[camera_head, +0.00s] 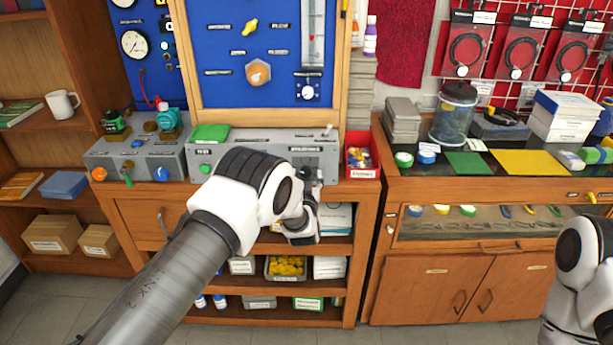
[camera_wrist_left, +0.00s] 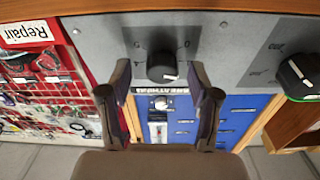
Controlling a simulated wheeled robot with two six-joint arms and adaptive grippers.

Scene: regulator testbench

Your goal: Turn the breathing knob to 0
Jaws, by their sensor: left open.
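The breathing knob (camera_wrist_left: 162,66) is a black round knob with a white pointer mark, on a grey panel in the left wrist view. Its label shows partly below it, and small scale marks sit around it. My left gripper (camera_wrist_left: 160,82) is open, with one finger on each side of the knob; whether the fingers touch it I cannot tell. In the head view, my left gripper (camera_head: 311,180) is in front of the right part of the grey testbench unit (camera_head: 245,143), and the knob is hidden there. Only my right arm shows at the lower right; its gripper is out of frame.
A second black knob (camera_wrist_left: 299,75) sits to the right in the wrist view. In the head view, a green item (camera_head: 210,133) lies on the grey unit. A red bin (camera_head: 362,160) stands close to the right of it. Open shelves lie below the bench.

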